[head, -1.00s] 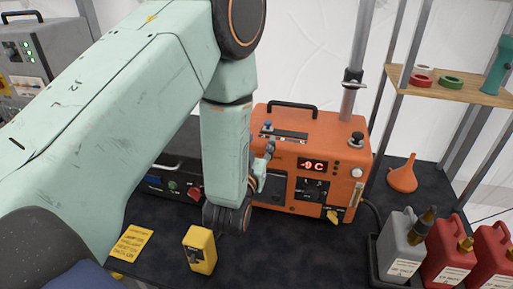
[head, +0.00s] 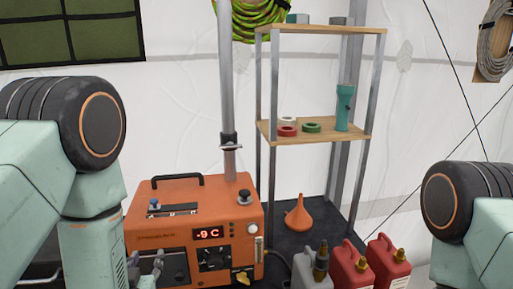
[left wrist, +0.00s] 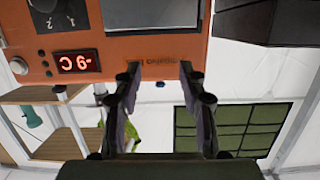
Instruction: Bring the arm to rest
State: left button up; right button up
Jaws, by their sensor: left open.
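My left arm comes in at the left of the head view. Its gripper (head: 147,268) shows low in front of the orange heater unit (head: 150,221), partly cut off by the lower edge. In the left wrist view the two fingers (left wrist: 160,76) stand apart with nothing between them. That view is upside down, and the orange unit (left wrist: 150,48) lies past the fingertips with its red display. I cannot tell the distance between fingers and unit. Part of my right arm shows at the right edge of the head view; its gripper is out of view.
A metal pole (head: 228,110) rises by the unit. An orange funnel (head: 299,216), a grey bottle (head: 309,268) and red canisters (head: 350,266) stand to the right. Behind is a shelf (head: 345,134) with tape rolls and a teal flashlight (head: 344,107).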

pick_arm(q)
jog(key=s+f+g, duration=0.2)
jog(key=s+f, duration=0.2)
jog(key=f, duration=0.1)
jog(key=s+d+f+g+h, duration=0.1)
jog(key=s+f+g, duration=0.2)
jog(key=s+f, duration=0.2)
jog(key=s+d+f+m+g+h, duration=0.1)
jog(key=s+f+g, duration=0.2)
jog(key=s+f, duration=0.1)
jog(key=shift+s+f, duration=0.25)
jog(key=shift+f, duration=0.5)
jog(key=s+f+g, duration=0.1)
jog(key=s, duration=0.1)
jog(key=s+f+g, duration=0.1)
jog(key=s, duration=0.2)
jog(key=s+d+f+g+h, duration=0.1)
jog(key=s, duration=0.2)
jog(key=shift+d+f+m, duration=0.1)
jog(key=shift+f+m, duration=0.2)
jog(key=shift+f, duration=0.05)
jog(key=s+d+f+g+h, duration=0.15)
jog(key=s+g, duration=0.25)
jog(key=s, duration=0.7)
notch_tip(320, 180, down, 18)
jog(key=w+b, duration=0.1)
jog(key=b, duration=1.6)
jog(key=shift+w+a+m+y+b, duration=0.15)
jog(key=shift+m+y+b, duration=0.15)
jog(key=shift+y, duration=0.05)
